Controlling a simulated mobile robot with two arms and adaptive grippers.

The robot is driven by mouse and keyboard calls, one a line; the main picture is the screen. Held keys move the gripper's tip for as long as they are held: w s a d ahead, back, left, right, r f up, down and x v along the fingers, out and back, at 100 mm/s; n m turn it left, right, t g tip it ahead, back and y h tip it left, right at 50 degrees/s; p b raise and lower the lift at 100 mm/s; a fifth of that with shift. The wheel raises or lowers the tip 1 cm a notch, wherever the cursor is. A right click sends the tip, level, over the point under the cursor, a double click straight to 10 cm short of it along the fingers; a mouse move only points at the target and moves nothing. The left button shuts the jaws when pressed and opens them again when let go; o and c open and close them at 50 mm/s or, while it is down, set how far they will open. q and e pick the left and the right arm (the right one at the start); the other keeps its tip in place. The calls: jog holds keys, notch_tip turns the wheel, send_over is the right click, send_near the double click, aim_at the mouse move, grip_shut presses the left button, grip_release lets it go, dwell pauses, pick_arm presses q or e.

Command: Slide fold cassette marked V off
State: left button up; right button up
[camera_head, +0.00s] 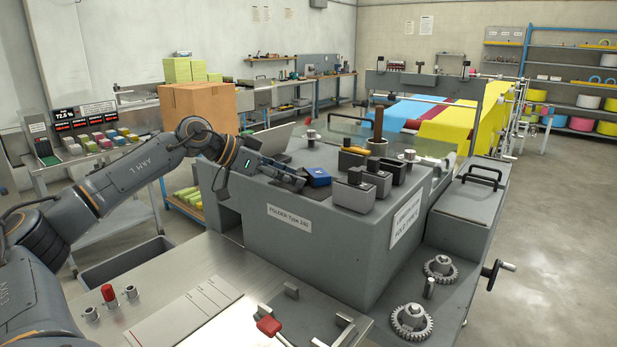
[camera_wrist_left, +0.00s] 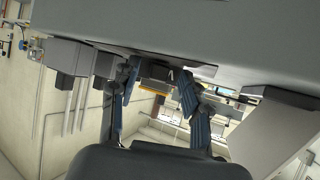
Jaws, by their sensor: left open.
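Several grey block-like cassettes with handles stand on top of the grey folder machine (camera_head: 300,225). The front one (camera_head: 353,195) and one just behind it (camera_head: 377,181) sit near the machine's right end. I cannot read a V on any of them.
A wooden-handled tool (camera_head: 378,128) stands upright behind the cassettes, and metal knobs (camera_head: 311,136) rise from the machine top. A cardboard box (camera_head: 200,104) stands behind my left arm. Gears (camera_head: 411,320) lie on the lower right ledge. The steel table (camera_head: 165,275) in front has open room.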

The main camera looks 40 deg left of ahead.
pick_arm(q)
jog(key=v, duration=1.1)
jog(key=shift+s, duration=0.2)
